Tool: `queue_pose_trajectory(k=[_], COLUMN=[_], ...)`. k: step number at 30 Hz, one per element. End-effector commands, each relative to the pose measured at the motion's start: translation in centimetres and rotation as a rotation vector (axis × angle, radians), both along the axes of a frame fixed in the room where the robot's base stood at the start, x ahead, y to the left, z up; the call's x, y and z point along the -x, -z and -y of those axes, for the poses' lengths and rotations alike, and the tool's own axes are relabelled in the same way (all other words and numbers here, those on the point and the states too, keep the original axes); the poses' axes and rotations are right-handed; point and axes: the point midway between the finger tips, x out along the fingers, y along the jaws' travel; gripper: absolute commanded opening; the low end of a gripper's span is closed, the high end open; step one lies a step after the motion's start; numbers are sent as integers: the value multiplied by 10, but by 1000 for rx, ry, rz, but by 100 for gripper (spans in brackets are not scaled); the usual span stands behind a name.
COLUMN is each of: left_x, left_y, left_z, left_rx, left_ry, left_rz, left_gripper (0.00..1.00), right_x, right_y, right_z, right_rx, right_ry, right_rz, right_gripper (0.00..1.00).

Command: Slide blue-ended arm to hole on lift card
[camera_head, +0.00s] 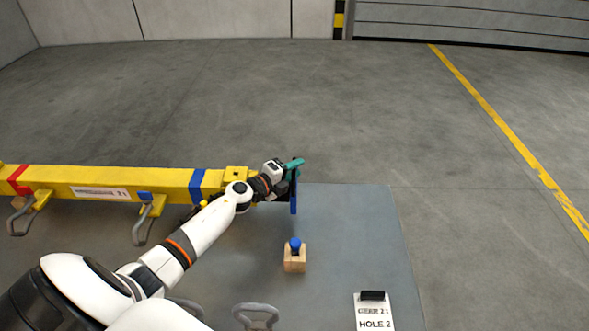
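A long yellow beam (150,178) comes in from the left edge, with a red band near its left end and a blue band (196,186) near its right end. At its right end stands a dark upright piece with a blue lower end (293,204) and a teal part (294,163) on top. My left gripper (284,173) is at this teal part; its fingers are too small and covered to tell whether they grip. The lift card (374,318) at the bottom right reads "HOLE 2" under a partly blurred gear line. My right gripper is not in view.
A wooden block with a blue knob (295,258) stands on the grey mat (350,225). Grey shackles hang below the beam (142,228), and another grey loop (255,314) shows at the bottom. The floor beyond and to the right is clear, with a yellow line (500,125).

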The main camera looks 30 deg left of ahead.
Motion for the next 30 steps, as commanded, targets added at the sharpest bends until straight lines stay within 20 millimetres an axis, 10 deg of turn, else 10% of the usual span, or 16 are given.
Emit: queue_pose_trajectory(k=[10, 16, 30], left_x=[-3, -3, -25], left_y=[1, 0, -4], left_z=[1, 1, 37], left_rx=[-1, 0, 3], left_ry=[1, 0, 3], left_rz=[0, 0, 2], left_gripper=[33, 0, 0], right_x=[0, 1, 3], right_y=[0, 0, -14], right_z=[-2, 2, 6], right_rx=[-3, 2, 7], right_ry=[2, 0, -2], right_rz=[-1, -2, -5], right_gripper=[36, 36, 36])
